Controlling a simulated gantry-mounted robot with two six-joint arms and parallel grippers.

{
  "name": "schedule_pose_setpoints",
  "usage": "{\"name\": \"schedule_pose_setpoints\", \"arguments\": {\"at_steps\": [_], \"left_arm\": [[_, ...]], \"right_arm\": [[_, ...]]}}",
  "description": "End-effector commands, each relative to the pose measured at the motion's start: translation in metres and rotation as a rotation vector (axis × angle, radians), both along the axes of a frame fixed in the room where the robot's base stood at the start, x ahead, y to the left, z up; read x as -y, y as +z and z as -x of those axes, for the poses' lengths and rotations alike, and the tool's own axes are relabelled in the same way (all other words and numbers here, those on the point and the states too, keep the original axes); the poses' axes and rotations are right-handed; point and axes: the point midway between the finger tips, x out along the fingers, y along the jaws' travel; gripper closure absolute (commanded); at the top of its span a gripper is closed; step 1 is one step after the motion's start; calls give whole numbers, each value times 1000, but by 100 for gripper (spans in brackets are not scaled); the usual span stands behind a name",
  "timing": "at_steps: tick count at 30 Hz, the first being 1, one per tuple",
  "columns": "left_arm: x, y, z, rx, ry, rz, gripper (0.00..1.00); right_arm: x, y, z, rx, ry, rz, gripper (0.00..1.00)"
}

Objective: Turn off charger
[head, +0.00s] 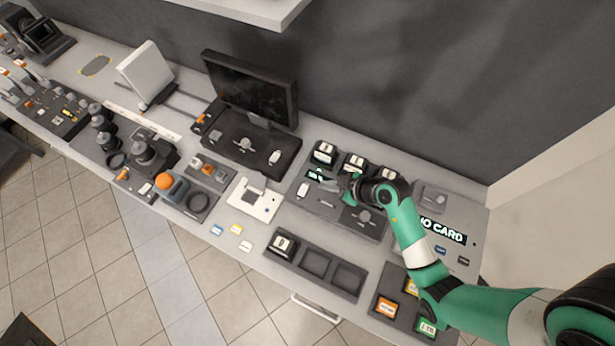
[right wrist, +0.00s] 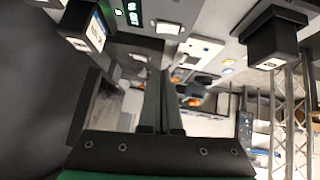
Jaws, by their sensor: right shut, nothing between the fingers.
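The charger (head: 325,205) is a dark grey unit on the bench, right of the monitor. Several black batteries with white labels stand along its back edge, one of them here (head: 324,152). A white switch (head: 303,190) sits at its left end, beside a lit green display (head: 315,175). In the right wrist view the switch (right wrist: 168,28) and the green display (right wrist: 133,14) are at the top. My right gripper (head: 331,184) is shut and empty over the charger, right of the switch and apart from it. Its fingers (right wrist: 160,78) lie together. My left gripper is out of view.
A tray (head: 314,262) with one battery stands in front of the charger. A "NO CARD" display (head: 442,230) is to the right. A monitor (head: 250,88) and a white card device (head: 255,199) are to the left. A dark wall rises behind.

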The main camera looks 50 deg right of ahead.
Motion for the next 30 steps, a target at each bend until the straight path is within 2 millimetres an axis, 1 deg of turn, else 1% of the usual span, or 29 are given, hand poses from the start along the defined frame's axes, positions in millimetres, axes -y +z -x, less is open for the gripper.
{"name": "schedule_pose_setpoints", "arguments": {"at_steps": [5,15,17,18,22,26,30], "left_arm": [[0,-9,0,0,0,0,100],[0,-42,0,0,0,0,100],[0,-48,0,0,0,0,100],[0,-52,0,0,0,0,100],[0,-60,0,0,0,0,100],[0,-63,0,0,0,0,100],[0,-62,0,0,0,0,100]], "right_arm": [[-2,-15,-13,-1,4,-1,100],[-10,-68,-64,0,3,0,100],[-11,-76,-73,1,3,0,100],[-9,-85,-71,-3,0,-2,100],[-7,-102,-71,-1,0,0,100],[-6,-109,-71,0,-1,-1,100],[-5,-109,-71,0,-1,1,100]]}}
